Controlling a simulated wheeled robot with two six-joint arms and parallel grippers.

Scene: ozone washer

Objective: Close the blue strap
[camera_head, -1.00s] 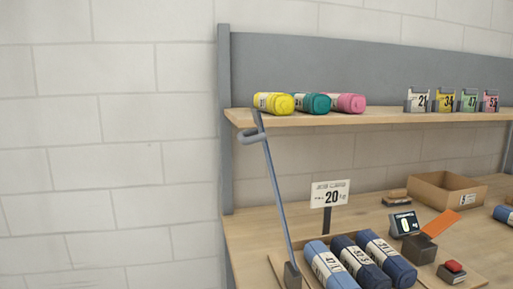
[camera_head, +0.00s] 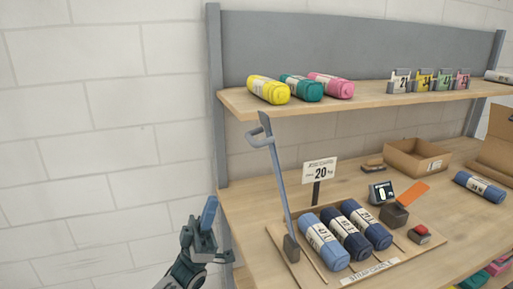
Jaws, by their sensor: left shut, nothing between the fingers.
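A long blue-grey strap-like bar (camera_head: 278,180) stands raised at the left of a wooden board (camera_head: 318,281). It leans back to the left from a dark foot, with a loop handle near its top. It looks like the blue strap. Three blue rolls (camera_head: 325,246), from light to dark, lie side by side on the board to its right. My left gripper (camera_head: 208,212) is at the lower left, beside the table's left edge, clear of the bar and rolls. Its blue fingertips are together and empty. My right gripper is out of view.
A "20 kg" sign (camera_head: 319,171) stands behind the rolls. A small scale-like display (camera_head: 381,193), an orange flap (camera_head: 413,193) and a red button (camera_head: 421,231) are to the right. Cardboard boxes (camera_head: 416,161) stand behind. A shelf (camera_head: 370,100) with colored rolls runs above.

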